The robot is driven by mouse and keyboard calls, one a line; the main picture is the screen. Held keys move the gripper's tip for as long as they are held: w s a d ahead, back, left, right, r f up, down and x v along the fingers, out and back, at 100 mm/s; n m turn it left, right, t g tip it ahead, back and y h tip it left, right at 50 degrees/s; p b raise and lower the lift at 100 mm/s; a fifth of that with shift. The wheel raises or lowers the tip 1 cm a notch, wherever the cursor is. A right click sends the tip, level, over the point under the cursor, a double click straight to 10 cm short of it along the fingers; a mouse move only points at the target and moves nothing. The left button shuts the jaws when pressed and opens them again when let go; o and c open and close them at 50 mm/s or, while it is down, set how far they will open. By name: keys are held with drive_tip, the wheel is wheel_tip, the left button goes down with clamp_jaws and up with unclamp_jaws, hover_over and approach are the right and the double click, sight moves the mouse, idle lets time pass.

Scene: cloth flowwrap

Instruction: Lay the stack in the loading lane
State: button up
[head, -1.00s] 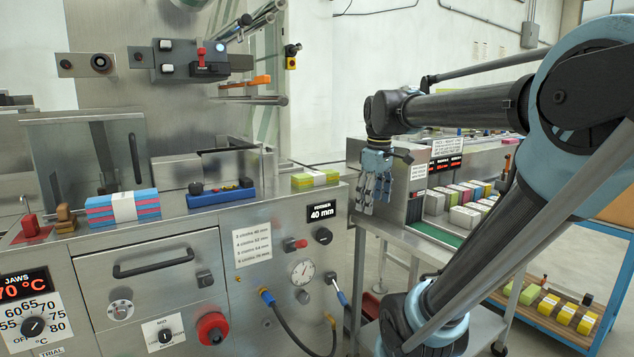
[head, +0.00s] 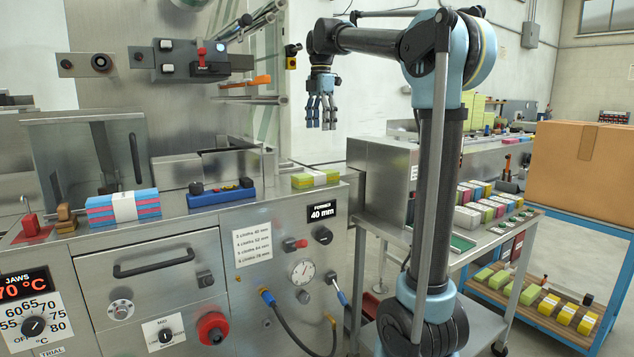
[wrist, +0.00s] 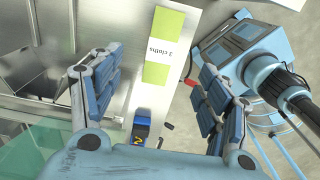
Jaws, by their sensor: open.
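A flat yellow-green cloth stack with a white band (head: 315,179) lies on the right part of the steel machine top. In the wrist view the same stack (wrist: 161,48) shows between my fingers, and its band reads "3 cloths". My gripper (head: 321,124) is open and empty, hanging above this stack with a clear gap. In the wrist view its fingers (wrist: 152,82) are spread wide. A blue and pink banded stack (head: 122,206) lies at the machine's left front. A steel trough-like part (head: 205,165) stands behind; I cannot tell whether it is the loading lane.
A blue tool with black knobs (head: 220,194) lies between the two stacks. A clear guard box (head: 90,155) stands at the left. A side cart (head: 490,235) with several banded stacks and a large cardboard box (head: 580,165) are to the right.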

hover_over(320, 182)
wheel_tip(320, 182, down, 12)
drive_tip(key=shift+w+r, duration=0.1)
drive_tip(key=shift+w, duration=0.05)
drive_tip(key=shift+s+f, duration=0.15)
drive_tip(key=shift+f, duration=1.2)
drive_tip(key=shift+s+f, duration=0.15)
drive_tip(key=shift+f, duration=1.2)
drive_tip(key=shift+c, duration=0.2)
drive_tip(key=c, duration=0.9)
